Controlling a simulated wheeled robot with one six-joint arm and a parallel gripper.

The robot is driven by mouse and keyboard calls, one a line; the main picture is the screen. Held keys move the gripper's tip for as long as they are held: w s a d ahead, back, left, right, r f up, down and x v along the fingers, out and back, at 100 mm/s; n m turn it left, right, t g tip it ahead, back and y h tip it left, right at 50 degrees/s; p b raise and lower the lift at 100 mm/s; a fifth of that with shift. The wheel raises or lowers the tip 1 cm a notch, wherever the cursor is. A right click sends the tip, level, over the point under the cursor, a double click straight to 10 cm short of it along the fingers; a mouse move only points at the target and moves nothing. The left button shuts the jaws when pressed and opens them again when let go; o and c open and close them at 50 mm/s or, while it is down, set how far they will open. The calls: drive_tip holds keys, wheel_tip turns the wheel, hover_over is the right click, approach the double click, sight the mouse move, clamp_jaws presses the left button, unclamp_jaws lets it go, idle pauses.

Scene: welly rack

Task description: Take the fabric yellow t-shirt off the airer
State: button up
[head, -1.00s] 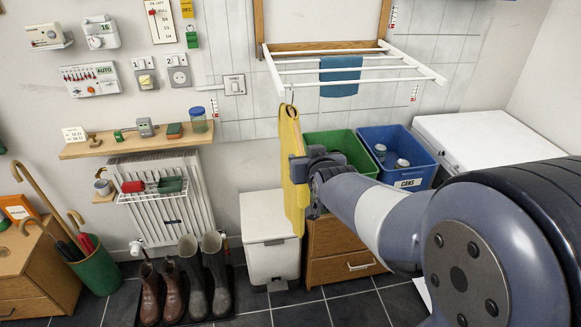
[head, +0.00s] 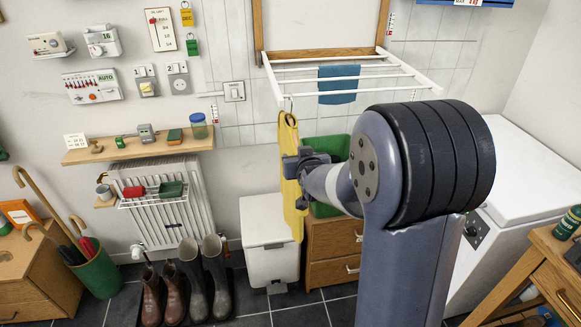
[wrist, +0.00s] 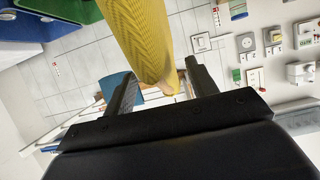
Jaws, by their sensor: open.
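The yellow t-shirt (head: 293,222) hangs as a narrow fold from a hook at the front left of the white wall airer (head: 409,67). My gripper (head: 297,166) is beside the shirt's middle, at its right edge in the head view. In the wrist view the shirt (wrist: 140,35) passes between my two open fingers (wrist: 160,80), with space on both sides. Part of the shirt is hidden behind my gripper in the head view.
A blue cloth (head: 338,85) hangs over the airer's rails. Below are a white pedal bin (head: 268,240), a green crate (head: 335,148) and a wooden drawer unit (head: 335,272). A shelf (head: 135,148) and radiator (head: 160,210) are left. My arm hides the area right of the crate.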

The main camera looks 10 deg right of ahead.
drive_tip(key=shift+x, duration=1)
clamp_jaws()
